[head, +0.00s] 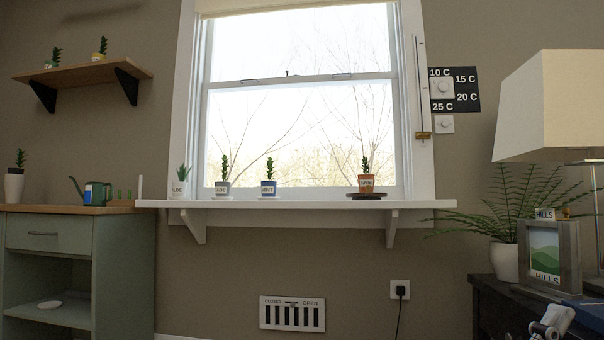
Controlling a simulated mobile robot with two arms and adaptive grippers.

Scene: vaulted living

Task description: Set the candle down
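I cannot make out a candle anywhere in the head view. A small part of what looks like my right gripper (545,326) shows at the bottom right edge, in front of the dark cabinet. Most of it is cut off by the frame, so I cannot tell whether it is open or holds anything. My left gripper is not in view.
A white window sill (300,204) carries several small potted plants. A green cabinet (50,260) stands at left with a watering can (97,193). The dark cabinet (492,290) at right holds a fern (505,262), a picture frame (549,252), a lamp (555,105) and a blue book (588,313).

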